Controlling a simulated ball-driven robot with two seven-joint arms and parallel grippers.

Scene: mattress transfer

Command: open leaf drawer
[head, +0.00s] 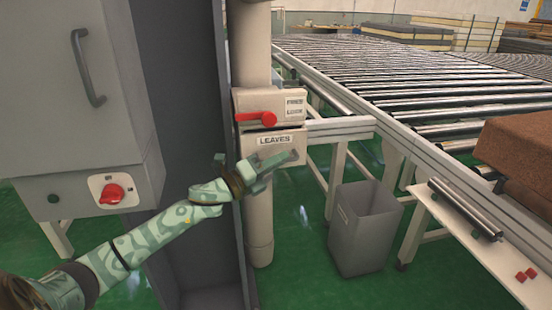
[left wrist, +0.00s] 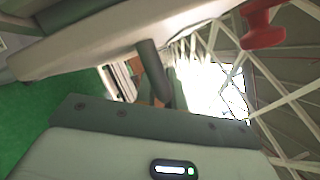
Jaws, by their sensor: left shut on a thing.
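The leaf drawer (head: 262,143) is a pale box front labelled "LEAVES". It sits under a box with a red lever on a pale upright post. My left gripper (head: 284,158) is at the lower right of the drawer front, shut on the drawer's handle, which the fingers mostly hide in the head view. In the left wrist view a dark grey handle bar (left wrist: 154,72) stands out from the pale drawer front (left wrist: 110,40), just beyond the gripper body. From these views I cannot tell whether the drawer stands out from its housing. My right gripper is not in view.
The red lever (head: 258,118) is just above the drawer; it also shows in the left wrist view (left wrist: 262,28). A grey bin (head: 364,235) stands on the green floor at right. A roller conveyor (head: 430,85) fills the back right. A grey cabinet (head: 60,110) is at left.

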